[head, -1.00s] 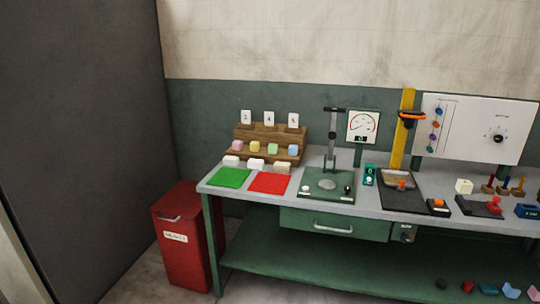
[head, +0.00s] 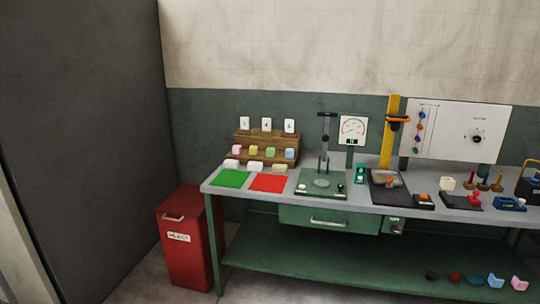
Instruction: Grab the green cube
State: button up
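The green cube (head: 270,152) sits on the wooden stepped rack (head: 294,139) at the back left of the bench. It stands in a row between a yellow cube (head: 253,151) on its left and a blue cube (head: 289,154) on its right. A pink cube (head: 237,150) is at the row's left end. All the cubes are small from here. My gripper is not in view.
The grey bench top (head: 214,187) carries a green mat (head: 231,178), a red mat (head: 268,183), several white blocks (head: 255,166) and a lever press (head: 323,183). A red bin (head: 185,250) stands left of the bench. A dark wall panel (head: 80,130) fills the left.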

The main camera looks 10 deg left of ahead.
aim_at(270, 151)
jog(key=u, duration=0.5)
jog(key=i, duration=0.85)
jog(key=u, duration=1.2)
jog(key=i, duration=1.65)
jog(key=z, duration=0.25)
jog(key=i, duration=1.15)
jog(key=z, duration=0.5)
